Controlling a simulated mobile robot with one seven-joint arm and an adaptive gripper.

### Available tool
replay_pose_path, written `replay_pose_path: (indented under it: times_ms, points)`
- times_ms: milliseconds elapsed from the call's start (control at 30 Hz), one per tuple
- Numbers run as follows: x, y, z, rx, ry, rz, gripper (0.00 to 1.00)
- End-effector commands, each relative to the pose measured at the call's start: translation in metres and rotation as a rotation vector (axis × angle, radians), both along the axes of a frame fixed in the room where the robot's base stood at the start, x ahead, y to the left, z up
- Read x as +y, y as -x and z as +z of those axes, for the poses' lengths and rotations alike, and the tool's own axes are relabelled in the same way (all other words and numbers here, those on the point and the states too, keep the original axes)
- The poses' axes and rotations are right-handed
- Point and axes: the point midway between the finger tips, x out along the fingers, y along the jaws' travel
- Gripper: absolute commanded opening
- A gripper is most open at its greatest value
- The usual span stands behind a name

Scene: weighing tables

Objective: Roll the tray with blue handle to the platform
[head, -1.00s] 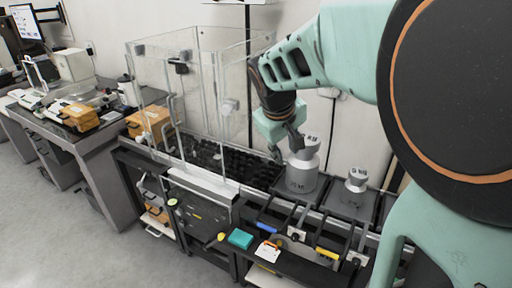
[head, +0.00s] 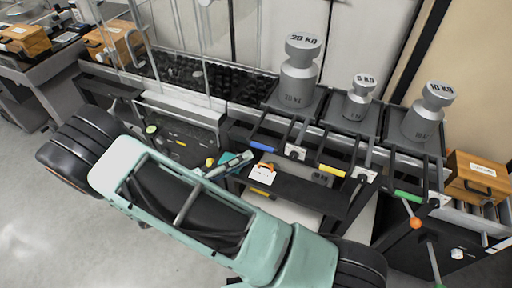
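The dark tray with the blue handle (head: 270,103) bears a grey 20 KG weight (head: 299,78). Its blue handle (head: 262,146) sticks out at the front. To the tray's left lies a black studded platform (head: 240,88), partly inside a clear-walled frame. My arm crosses the lower left and hides much of what is behind it.
A yellow-handled tray (head: 345,117) with a 5 KG weight and a green-handled tray (head: 395,130) with a 10 KG weight stand to the right. A lower shelf (head: 300,190) holds small items. Wooden boxes (head: 475,177) stand at both sides. Floor is open at lower left.

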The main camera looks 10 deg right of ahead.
Motion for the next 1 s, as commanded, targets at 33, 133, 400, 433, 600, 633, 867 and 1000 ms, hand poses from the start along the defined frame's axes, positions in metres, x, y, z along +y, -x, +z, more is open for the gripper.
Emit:
replay_pose_path:
  times_ms: [33,133,400,433,600,633,867,1000]
  points:
    - [0.004,0.004,-0.016,0.061,0.075,0.035,0.27]
    - [0.011,0.008,-0.029,0.154,0.190,0.085,0.27]
    - [0.010,0.007,-0.037,0.228,0.288,0.123,0.27]
    - [0.007,0.005,-0.036,0.228,0.288,0.122,0.27]
    - [-0.019,-0.009,-0.030,0.227,0.287,0.118,0.27]
    - [-0.024,-0.012,-0.030,0.228,0.286,0.119,0.27]
    - [-0.058,-0.033,-0.023,0.226,0.284,0.119,0.27]
    - [-0.070,-0.041,-0.020,0.226,0.284,0.121,0.27]
